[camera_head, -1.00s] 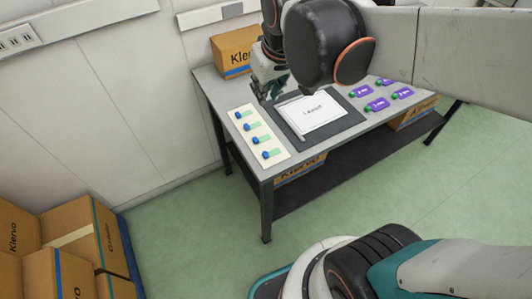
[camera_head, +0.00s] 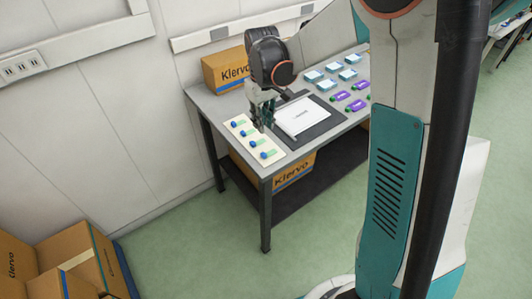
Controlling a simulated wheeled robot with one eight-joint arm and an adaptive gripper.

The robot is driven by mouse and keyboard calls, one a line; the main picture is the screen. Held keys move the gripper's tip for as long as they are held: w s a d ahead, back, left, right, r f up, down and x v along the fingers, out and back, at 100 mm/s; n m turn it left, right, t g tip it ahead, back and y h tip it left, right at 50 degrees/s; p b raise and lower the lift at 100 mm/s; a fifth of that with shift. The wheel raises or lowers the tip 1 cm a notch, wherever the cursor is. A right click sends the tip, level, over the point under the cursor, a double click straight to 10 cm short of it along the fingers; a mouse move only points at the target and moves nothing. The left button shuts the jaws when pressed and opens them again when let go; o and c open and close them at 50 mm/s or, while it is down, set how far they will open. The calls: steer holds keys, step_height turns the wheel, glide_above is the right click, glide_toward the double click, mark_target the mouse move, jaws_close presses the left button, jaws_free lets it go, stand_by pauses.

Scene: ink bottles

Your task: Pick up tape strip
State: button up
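Several small green strips with blue ends lie in a row on a cream sheet (camera_head: 258,134) at the table's left end; they look like the tape strips. The nearest strip (camera_head: 267,154) and the one behind it (camera_head: 254,143) are in plain view. Two more strips, one at the far end (camera_head: 237,124), lie farther back. My gripper (camera_head: 264,126) points down at the sheet's right edge, beside the strips. Its fingers are small and dark here, and I cannot tell whether they are open or touching anything.
A white labelled sheet (camera_head: 303,116) lies on a dark mat (camera_head: 318,131) right of my gripper. Purple labelled items (camera_head: 356,105) and light-blue pads (camera_head: 326,85) lie farther right. A Klervo box (camera_head: 223,71) stands at the table's back left, against the wall.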

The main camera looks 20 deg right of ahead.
steer(key=b, duration=0.3)
glide_above(263, 154)
steer(key=f, duration=0.8)
steer(key=shift+w+d+f, duration=0.1)
steer(key=shift+w+f, duration=0.1)
steer(key=shift+s+f+b, duration=0.15)
steer(key=shift+f+b, duration=0.9)
steer(key=shift+f, duration=1.6)
steer(key=shift+r, duration=0.1)
steer(key=shift+c, duration=0.5)
steer(key=shift+c, duration=1.1)
steer(key=shift+r, duration=0.1)
